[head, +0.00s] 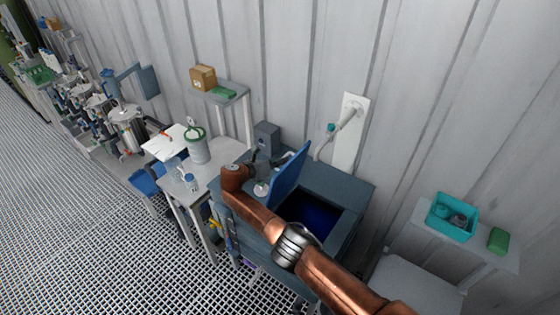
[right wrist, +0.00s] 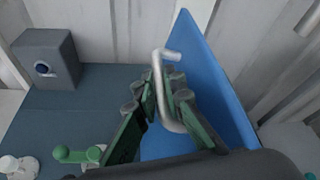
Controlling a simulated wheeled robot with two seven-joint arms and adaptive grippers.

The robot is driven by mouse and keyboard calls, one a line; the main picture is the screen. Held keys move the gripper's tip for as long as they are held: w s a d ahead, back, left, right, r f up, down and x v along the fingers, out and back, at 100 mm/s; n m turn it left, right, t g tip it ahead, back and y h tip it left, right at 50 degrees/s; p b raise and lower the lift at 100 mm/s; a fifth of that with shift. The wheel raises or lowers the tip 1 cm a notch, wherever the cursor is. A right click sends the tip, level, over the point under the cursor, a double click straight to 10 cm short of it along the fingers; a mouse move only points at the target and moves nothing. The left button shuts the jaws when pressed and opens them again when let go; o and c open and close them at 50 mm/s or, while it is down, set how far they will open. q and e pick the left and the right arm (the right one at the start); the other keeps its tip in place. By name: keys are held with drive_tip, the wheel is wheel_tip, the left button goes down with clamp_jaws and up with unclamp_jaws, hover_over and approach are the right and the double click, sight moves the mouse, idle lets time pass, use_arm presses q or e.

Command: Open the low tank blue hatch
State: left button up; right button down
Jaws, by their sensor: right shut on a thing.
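The blue hatch (head: 289,174) stands raised, nearly upright, on top of the low grey-blue tank (head: 345,188). A dark blue opening (head: 312,215) shows in the tank top to the right of it. My right gripper (right wrist: 163,92) is shut on the silver bent handle (right wrist: 168,60) of the hatch. In the right wrist view, the blue hatch panel (right wrist: 205,95) fills the area behind the handle. My left gripper is not in view.
A grey box (head: 267,137) stands at the tank's back left. A side table (head: 222,156) with a white-green can (head: 198,148) is close on the left. A wall-mounted hose fitting (head: 345,118) is behind. A teal bin (head: 451,217) sits on a shelf at right.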

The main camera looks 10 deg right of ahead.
idle(0.4)
drive_tip(key=c, duration=2.3)
unclamp_jaws()
drive_tip(key=shift+f, duration=0.1)
drive_tip(key=shift+a, duration=0.15)
drive_tip(key=v, duration=1.1)
drive_tip(key=shift+a+r, duration=0.25)
drive_tip(key=shift+a, duration=0.1)
drive_tip(key=shift+s, duration=0.1)
